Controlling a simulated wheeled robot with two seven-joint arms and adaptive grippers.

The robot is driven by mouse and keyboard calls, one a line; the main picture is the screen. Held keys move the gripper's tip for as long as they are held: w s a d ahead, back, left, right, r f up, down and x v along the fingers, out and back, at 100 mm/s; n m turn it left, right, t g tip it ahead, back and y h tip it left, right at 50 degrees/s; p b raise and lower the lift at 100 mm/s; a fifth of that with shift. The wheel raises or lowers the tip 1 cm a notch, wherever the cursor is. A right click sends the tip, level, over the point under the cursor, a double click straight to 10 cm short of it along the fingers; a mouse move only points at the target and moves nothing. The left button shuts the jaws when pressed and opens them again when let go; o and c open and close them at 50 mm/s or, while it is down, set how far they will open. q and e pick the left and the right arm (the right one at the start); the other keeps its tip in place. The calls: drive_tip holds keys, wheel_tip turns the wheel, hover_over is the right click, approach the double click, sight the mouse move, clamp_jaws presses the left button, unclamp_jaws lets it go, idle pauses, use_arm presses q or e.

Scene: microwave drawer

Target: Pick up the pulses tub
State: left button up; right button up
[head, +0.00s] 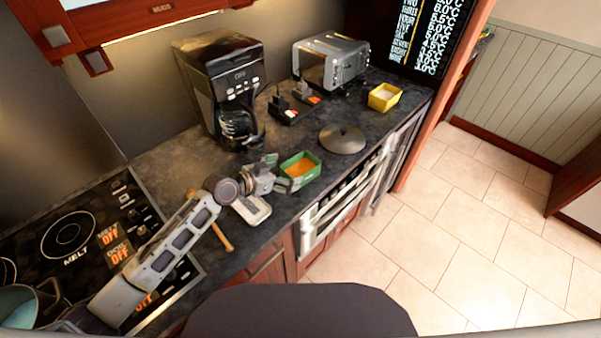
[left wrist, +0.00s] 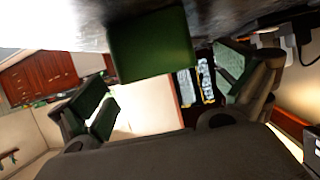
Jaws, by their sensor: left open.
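The pulses tub looks like the small green tub (head: 301,171) with orange contents, upright on the dark counter in the head view. My left gripper (head: 278,172) reaches in from the left and is open at the tub's left side. In the left wrist view the green tub (left wrist: 150,45) shows ahead, with the two fingers (left wrist: 165,80) spread to either side of it. I cannot tell whether a finger touches it. My right gripper is not in view.
A round dark lid (head: 342,139) lies just right of the tub. A yellow tub (head: 384,97), a toaster (head: 331,61) and a coffee maker (head: 221,85) stand farther back. A white scale-like device (head: 251,209) is under my wrist. The stovetop (head: 70,235) is left.

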sight(297, 168)
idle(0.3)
use_arm(q)
drive_tip(key=shift+b+x, duration=0.65)
drive_tip(key=shift+x, duration=1.95)
drive_tip(key=shift+r, duration=0.15)
drive_tip(key=shift+s, duration=0.1)
drive_tip(key=c, duration=1.2)
drive_tip(key=shift+o, duration=0.2)
